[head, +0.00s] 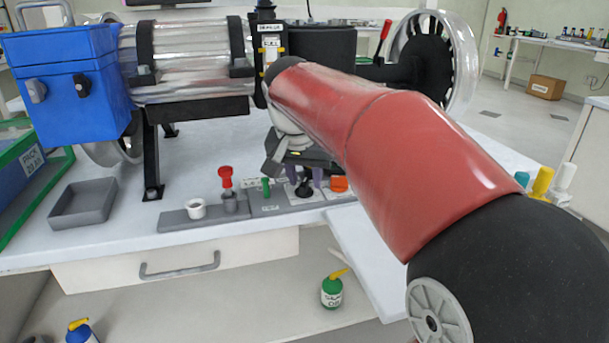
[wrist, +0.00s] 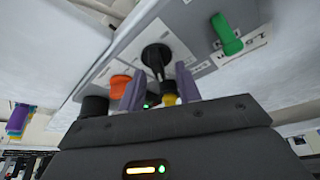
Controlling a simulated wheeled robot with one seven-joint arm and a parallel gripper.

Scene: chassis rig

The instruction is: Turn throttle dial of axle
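The axle rig (head: 195,60) stands on the bench, with a control panel along the front edge. A black dial (head: 304,190) sits on a white plate of that panel; in the wrist view it is a round black knob (wrist: 155,56). I cannot read a throttle label on it. My gripper (head: 304,178) points down over the panel at this dial. In the wrist view its two purple fingers (wrist: 160,74) are apart, with the black dial showing between and beyond their tips. I cannot tell whether they touch it. No object is gripped.
A green switch (wrist: 227,34) and an orange knob (wrist: 120,86) flank the dial. A red plunger (head: 226,178) and white ring (head: 196,209) stand further left. A grey tray (head: 83,204) and blue box (head: 68,80) are at left. An open drawer or shelf (head: 370,250) juts out in front.

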